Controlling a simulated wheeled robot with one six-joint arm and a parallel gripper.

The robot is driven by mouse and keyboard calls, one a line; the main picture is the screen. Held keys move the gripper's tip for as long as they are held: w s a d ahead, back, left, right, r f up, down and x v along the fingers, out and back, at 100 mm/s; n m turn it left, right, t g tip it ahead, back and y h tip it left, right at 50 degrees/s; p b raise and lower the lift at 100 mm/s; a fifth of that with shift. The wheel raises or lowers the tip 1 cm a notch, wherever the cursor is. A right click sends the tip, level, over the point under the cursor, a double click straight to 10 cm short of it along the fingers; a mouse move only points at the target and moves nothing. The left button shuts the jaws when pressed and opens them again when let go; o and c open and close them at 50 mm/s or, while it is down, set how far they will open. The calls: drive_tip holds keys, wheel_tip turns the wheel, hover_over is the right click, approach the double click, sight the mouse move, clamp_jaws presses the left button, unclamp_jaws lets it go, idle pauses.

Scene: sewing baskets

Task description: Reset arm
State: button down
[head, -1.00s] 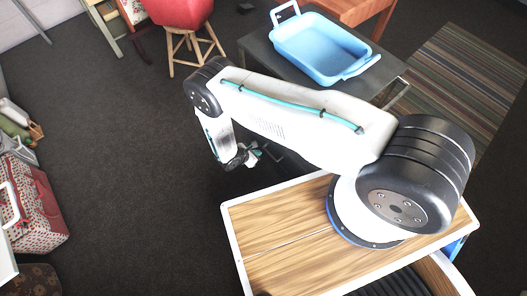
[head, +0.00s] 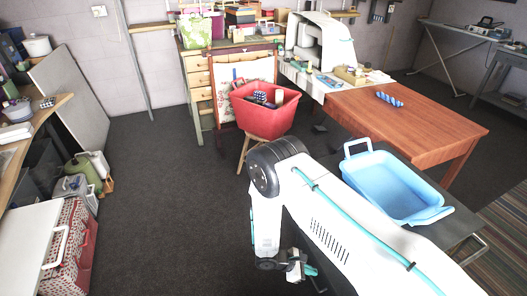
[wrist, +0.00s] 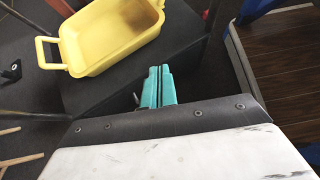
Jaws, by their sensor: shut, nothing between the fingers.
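My gripper (head: 311,271) hangs low at the end of my folded arm in the head view, left of the dark table and apart from it. In the wrist view its two teal fingers (wrist: 158,87) lie side by side, shut, with nothing between them. A blue tub (head: 397,188) with handles stands on the dark table. A yellow tub (wrist: 108,36) with a handle shows in the wrist view, beyond the fingers and not touching them.
A red basket (head: 264,113) with sewing items sits on a wooden stool. A brown table (head: 430,122) stands behind the blue tub. A patterned red case (head: 75,245) is at the left. Dark floor (head: 165,190) between is clear.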

wheel_tip(320, 180, up, 38)
drive_tip(key=s+d+m+g+y, duration=0.2)
drive_tip(key=d+m+g+y, duration=0.15)
drive_tip(key=m, duration=0.65)
drive_tip(key=s+d+r+m+t+y, duration=0.2)
drive_tip(key=s+r+m+y, duration=0.1)
drive_tip(key=s+r, duration=0.6)
drive_tip(key=s+d+r+m+t+y, duration=0.3)
drive_tip(key=s+r, duration=0.7)
drive_tip(key=r, duration=0.5)
drive_tip(key=shift+d+r+m+y, duration=0.2)
drive_tip(key=shift+r+m+y, duration=0.2)
drive_tip(key=shift+m+y, duration=0.4)
drive_tip(key=shift+s, duration=0.15)
